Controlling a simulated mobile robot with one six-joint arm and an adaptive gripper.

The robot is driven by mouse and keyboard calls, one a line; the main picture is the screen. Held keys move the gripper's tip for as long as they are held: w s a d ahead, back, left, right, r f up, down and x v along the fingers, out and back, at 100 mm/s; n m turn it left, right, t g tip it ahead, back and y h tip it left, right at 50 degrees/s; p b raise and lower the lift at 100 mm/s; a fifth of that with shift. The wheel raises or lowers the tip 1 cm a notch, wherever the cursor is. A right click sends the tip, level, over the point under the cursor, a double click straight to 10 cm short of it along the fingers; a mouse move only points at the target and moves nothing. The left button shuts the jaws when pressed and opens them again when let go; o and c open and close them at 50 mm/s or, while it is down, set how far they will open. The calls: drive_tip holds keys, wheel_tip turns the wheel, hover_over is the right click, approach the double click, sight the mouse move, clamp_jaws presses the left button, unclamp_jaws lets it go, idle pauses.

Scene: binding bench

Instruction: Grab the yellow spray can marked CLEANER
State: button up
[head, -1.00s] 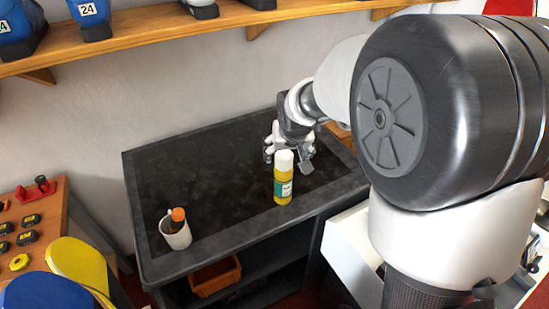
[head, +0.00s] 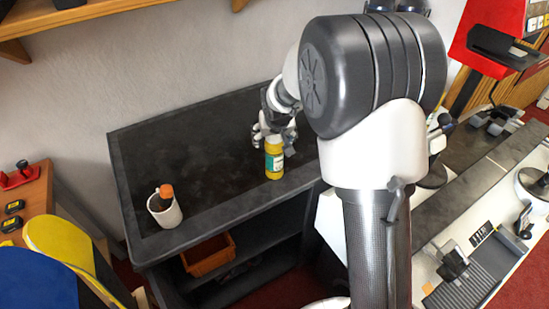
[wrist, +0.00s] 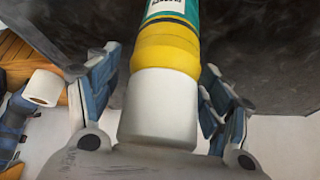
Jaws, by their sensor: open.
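The yellow spray can (head: 274,163) with a white cap and a teal label stands upright near the front right of the dark bench top (head: 190,145). In the wrist view the can (wrist: 167,55) runs up the middle, its white cap closest to the camera; the label writing is too small to read for sure. My gripper (head: 275,135) is at the can, just behind it in the head view. In the wrist view its open fingers (wrist: 165,95) lie on both sides of the can, with a gap at each side.
A white cup (head: 165,208) holding an orange-topped item stands at the bench's front left. An orange bin (head: 208,256) sits on the shelf below. A wooden table with red and black items (head: 18,178) is at far left. The bench's middle is clear.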

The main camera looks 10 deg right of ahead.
drive_tip(key=shift+c, duration=0.4)
clamp_jaws()
idle(0.5)
